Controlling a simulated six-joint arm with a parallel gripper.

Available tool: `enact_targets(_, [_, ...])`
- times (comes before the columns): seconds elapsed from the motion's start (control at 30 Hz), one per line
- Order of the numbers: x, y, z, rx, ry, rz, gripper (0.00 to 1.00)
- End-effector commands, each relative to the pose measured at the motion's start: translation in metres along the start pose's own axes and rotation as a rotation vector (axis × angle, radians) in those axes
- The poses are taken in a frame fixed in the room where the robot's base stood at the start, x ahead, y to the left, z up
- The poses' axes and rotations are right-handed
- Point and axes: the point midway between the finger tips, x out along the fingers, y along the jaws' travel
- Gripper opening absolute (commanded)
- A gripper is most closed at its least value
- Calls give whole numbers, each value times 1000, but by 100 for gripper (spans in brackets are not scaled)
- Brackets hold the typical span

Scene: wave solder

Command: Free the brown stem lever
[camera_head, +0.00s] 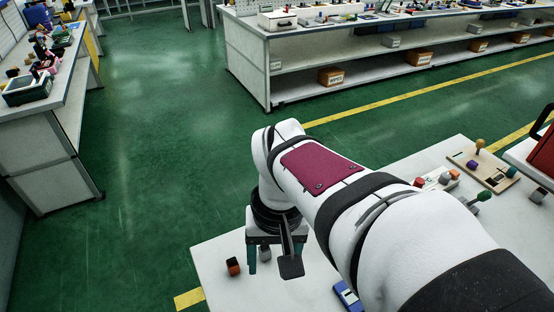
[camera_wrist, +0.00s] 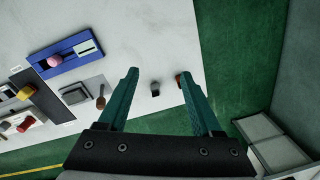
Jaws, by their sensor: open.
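A small lever with a brown stem (camera_wrist: 101,97) shows in the wrist view, left of my left finger, beside a grey block (camera_wrist: 74,93). I cannot make out how it is held, and my arm seems to hide it in the head view. My gripper (camera_wrist: 158,74) is open and empty, pointing down over the white table near its edge. In the head view my gripper (camera_head: 276,256) is partly hidden by its own wrist. A small grey piece with a dark end (camera_wrist: 155,88) shows between the fingers, apart from them.
An orange-brown block (camera_head: 233,266) stands near the table edge. A blue device (camera_wrist: 62,60) with a pink knob lies left of the gripper in the wrist view. A wooden board (camera_head: 480,165) with knobs and a red case (camera_head: 543,150) are at the right. The green floor is open.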

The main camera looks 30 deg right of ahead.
Motion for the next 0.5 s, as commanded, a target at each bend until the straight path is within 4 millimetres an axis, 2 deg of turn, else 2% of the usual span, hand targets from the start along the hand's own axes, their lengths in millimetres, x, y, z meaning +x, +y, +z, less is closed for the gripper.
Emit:
enact_targets(0.03, [1, 19, -44, -14, 5, 31, 66])
enact_targets(0.1, [6, 54, -101, -61, 19, 79, 66])
enact_targets(0.2, [20, 104, -158, -115, 23, 134, 66])
enact_targets(0.3, [32, 137, -186, -151, 22, 166, 66])
enact_targets(0.33, [34, 142, -190, -158, 21, 171, 66])
enact_targets(0.43, [45, 149, -194, -166, 19, 176, 66])
enact_targets(0.5, [59, 151, -193, -165, 18, 175, 66])
